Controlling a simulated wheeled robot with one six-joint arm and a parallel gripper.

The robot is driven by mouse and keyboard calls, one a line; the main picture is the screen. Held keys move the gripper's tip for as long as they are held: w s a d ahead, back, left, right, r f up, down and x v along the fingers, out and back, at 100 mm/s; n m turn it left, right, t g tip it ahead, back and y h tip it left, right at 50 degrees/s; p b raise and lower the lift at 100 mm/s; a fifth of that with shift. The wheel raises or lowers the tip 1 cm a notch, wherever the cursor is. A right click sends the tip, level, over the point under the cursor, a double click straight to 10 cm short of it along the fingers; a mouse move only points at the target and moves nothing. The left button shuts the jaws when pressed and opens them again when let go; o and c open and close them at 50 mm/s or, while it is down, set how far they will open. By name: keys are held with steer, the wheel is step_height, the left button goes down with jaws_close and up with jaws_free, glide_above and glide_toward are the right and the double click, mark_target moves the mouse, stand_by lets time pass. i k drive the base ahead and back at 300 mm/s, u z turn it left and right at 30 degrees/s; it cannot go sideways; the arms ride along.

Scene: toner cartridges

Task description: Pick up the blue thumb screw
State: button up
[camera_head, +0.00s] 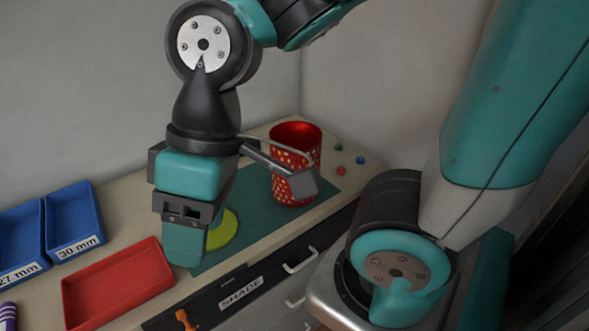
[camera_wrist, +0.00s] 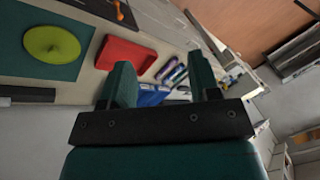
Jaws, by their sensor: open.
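The blue thumb screw (camera_head: 360,159) appears as a tiny blue dot on the pale worktop at the back right, beyond the red spotted cup. A small green piece (camera_head: 339,146) and a small red piece (camera_head: 341,170) lie close to it. My gripper (camera_head: 190,243) hangs over the worktop to the left of the cup, well away from the blue screw. In the wrist view my gripper (camera_wrist: 162,62) has its two fingers apart with nothing held between them. The blue screw does not show in the wrist view.
The red spotted cup (camera_head: 296,190) stands on a dark green mat (camera_head: 262,223) between my gripper and the small pieces. A yellow-green disc (camera_head: 222,229) lies on the mat. A red tray (camera_head: 118,283) and blue trays (camera_head: 75,219) sit left. A drawer front (camera_head: 241,292) is below.

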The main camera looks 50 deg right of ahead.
mark_target(361, 160)
steer(key=z, duration=0.75)
steer(key=k, duration=0.6)
steer(key=z, duration=0.5)
steer(key=i, duration=0.85)
steer(key=u, duration=0.05)
